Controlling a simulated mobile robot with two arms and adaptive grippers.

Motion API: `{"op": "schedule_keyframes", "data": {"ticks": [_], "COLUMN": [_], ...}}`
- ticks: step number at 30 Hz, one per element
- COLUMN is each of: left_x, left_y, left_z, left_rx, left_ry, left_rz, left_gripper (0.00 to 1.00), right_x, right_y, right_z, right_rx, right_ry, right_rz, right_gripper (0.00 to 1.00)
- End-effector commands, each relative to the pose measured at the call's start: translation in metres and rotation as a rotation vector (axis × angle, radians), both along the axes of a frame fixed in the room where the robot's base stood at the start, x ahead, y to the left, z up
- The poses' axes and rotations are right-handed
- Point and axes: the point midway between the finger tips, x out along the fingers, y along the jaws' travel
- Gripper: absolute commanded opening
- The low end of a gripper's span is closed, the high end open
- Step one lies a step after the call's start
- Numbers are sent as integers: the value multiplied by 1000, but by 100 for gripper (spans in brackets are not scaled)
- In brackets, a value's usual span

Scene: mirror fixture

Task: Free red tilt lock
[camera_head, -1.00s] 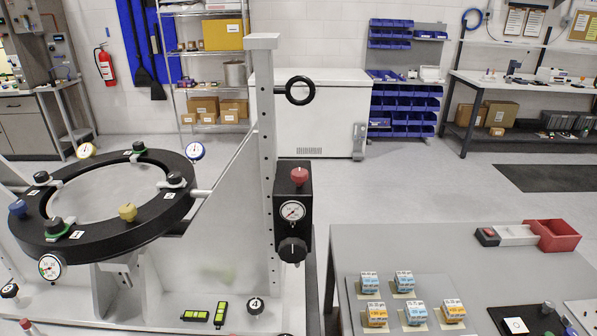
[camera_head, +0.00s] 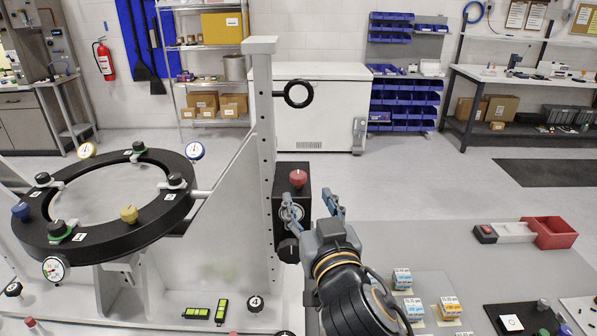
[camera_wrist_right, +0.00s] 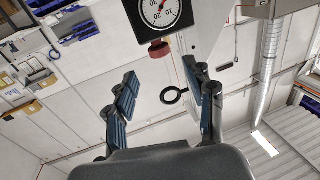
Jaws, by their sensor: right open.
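The red knob (camera_head: 297,178), which I take as the tilt lock, sits on top of a black box (camera_head: 281,181) on the grey upright post (camera_head: 264,130). My right gripper (camera_head: 312,207) is open and empty in front of the box. My left gripper is not in view.
The black ring (camera_head: 30,228) with clamps and gauges stands at left on the fixture. A black loop handle (camera_head: 299,93) sticks out of the post above the box. At right, a grey table (camera_head: 440,262) holds small boxes (camera_head: 449,308) and a red bin (camera_head: 552,233).

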Motion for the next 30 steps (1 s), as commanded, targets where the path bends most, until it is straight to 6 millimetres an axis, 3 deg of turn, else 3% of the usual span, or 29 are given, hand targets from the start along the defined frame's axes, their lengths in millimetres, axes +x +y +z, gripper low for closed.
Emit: {"op": "schedule_keyframes", "data": {"ticks": [6, 12, 26, 30], "left_x": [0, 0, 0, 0], "left_y": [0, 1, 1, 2], "left_z": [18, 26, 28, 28], "left_rx": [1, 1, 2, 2], "left_ry": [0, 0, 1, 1], "left_rz": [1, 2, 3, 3], "left_gripper": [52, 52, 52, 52], "right_x": [47, 74, 86, 86], "right_y": [10, 16, 19, 19], "right_z": [3, 2, -1, -1], "right_rx": [-4, -2, 0, 0], "right_ry": [1, 2, 2, 2], "right_rz": [-3, -1, 0, 0], "right_gripper": [54, 54, 54, 27]}}
